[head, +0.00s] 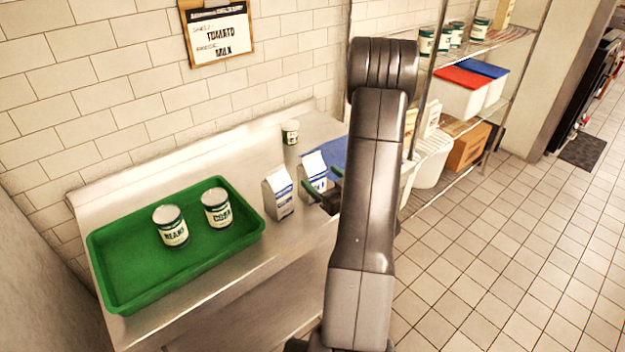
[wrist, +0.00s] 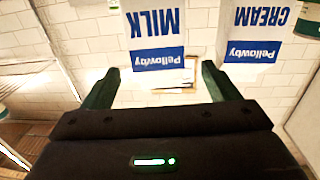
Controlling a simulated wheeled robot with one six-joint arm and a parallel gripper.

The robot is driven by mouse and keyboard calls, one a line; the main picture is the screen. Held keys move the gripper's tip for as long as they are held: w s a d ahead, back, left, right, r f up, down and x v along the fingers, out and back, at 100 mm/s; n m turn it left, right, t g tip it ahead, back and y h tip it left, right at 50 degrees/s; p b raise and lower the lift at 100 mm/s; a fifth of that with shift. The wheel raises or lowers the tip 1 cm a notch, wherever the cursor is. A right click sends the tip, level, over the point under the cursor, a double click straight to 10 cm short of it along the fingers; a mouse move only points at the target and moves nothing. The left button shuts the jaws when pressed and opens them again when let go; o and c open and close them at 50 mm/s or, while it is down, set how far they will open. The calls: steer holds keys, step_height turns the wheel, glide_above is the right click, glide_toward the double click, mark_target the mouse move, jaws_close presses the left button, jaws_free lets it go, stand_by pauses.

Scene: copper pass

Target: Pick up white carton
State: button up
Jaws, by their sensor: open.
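Two white cartons with blue bands stand side by side on the steel counter in the head view, the left carton (head: 279,193) and the right carton (head: 312,168). Their labels are too small to read there. My gripper (head: 325,182) is close to the right carton, partly in front of it. In the wrist view my gripper (wrist: 160,70) is open, with a white carton marked MILK (wrist: 155,40) ahead between its fingertips. A white carton marked CREAM (wrist: 258,32) appears to the right of it. Both labels show upside down. Contact with either carton cannot be told.
A green tray (head: 130,285) on the counter (head: 245,262) holds a BEANS can (head: 171,227) and a CORN can (head: 217,208). Another can (head: 290,132) stands at the back. A sign (head: 220,35) reads TOMATO and MILK. A stocked wire shelf is at right.

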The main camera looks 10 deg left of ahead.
mark_target(318, 172)
steer(key=p+x, duration=0.2)
steer(key=x, duration=0.3)
steer(key=shift+w+a+r, duration=0.15)
steer(key=shift+w+r, duration=0.05)
steer(key=shift+w+a+f, duration=0.1)
steer(key=shift+w+a, duration=0.1)
steer(key=shift+w, duration=0.05)
steer(key=shift+c, duration=0.4)
steer(key=c, duration=1.1)
steer(key=shift+c, duration=1.3)
